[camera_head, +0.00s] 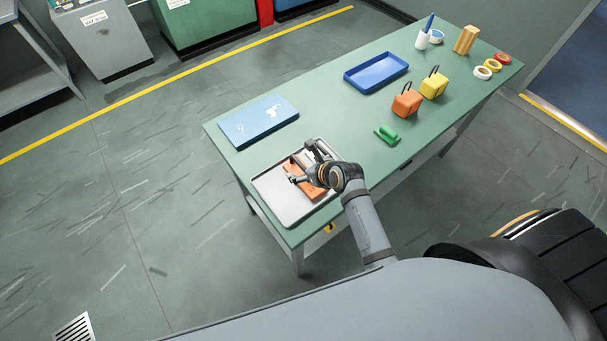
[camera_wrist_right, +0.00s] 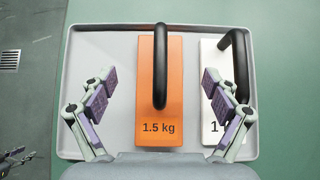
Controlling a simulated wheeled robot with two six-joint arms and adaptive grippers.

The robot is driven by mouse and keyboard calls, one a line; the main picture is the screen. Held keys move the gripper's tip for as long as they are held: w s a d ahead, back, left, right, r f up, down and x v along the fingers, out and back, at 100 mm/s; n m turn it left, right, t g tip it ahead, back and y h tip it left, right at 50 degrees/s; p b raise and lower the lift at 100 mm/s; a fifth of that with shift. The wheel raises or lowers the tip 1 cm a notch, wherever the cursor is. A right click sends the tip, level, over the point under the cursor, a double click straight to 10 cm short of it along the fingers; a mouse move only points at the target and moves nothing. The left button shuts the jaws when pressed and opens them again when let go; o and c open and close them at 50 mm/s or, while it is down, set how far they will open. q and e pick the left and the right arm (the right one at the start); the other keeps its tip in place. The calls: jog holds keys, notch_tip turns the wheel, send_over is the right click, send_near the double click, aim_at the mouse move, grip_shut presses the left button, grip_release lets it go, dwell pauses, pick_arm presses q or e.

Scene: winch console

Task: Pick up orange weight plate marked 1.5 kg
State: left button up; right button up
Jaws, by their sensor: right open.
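The orange weight plate (camera_wrist_right: 160,115) is marked 1.5 kg and has a black arched handle. It lies in a grey tray (camera_wrist_right: 103,55), and it also shows in the head view (camera_head: 304,190), partly covered by my gripper. A white plate (camera_wrist_right: 213,75) with a black handle lies to its right in the wrist view, its marking partly hidden. My right gripper (camera_wrist_right: 160,98) is open above the orange plate, one finger at each side of it. In the head view the right gripper (camera_head: 301,163) is over the tray. My left gripper is not in view.
The green table (camera_head: 335,125) also holds a blue panel (camera_head: 258,121), a blue tray (camera_head: 376,73), orange (camera_head: 407,104) and yellow (camera_head: 433,86) blocks with handles, a green object (camera_head: 387,135) and tape rolls (camera_head: 492,66). The table's middle is clear.

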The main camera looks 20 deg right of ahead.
aim_at(299, 169)
jog(key=p+x, duration=0.1)
jog(key=x, duration=0.4)
jog(key=shift+f, duration=0.1)
jog(key=shift+s, duration=0.1)
jog(key=shift+c, duration=1.3)
grip_shut()
